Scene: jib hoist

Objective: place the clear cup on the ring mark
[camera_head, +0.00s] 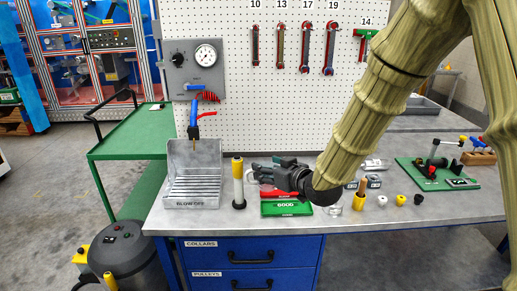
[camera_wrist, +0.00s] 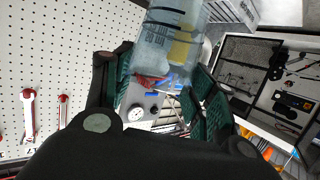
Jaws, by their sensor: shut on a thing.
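The clear cup (camera_wrist: 160,40) is see-through with dark bands and shows large in the wrist view. My gripper (camera_wrist: 160,85) is shut on it, with a dark green pad on each side. In the head view my gripper (camera_head: 263,172) is above the bench, behind the green and red bins and close to the right of a yellow-topped white post; the cup is hardly visible there. A small pale round outline (camera_head: 333,208) lies on the bench below my wrist. I cannot tell whether it is the ring mark or a clear object.
The yellow-topped post (camera_head: 238,182) stands by the grey blow-off tray (camera_head: 192,190). The green bin (camera_head: 286,209) is at the bench front. Several small parts (camera_head: 382,201) stand to the right, beside a green fixture board (camera_head: 430,180). The bench front right is clear.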

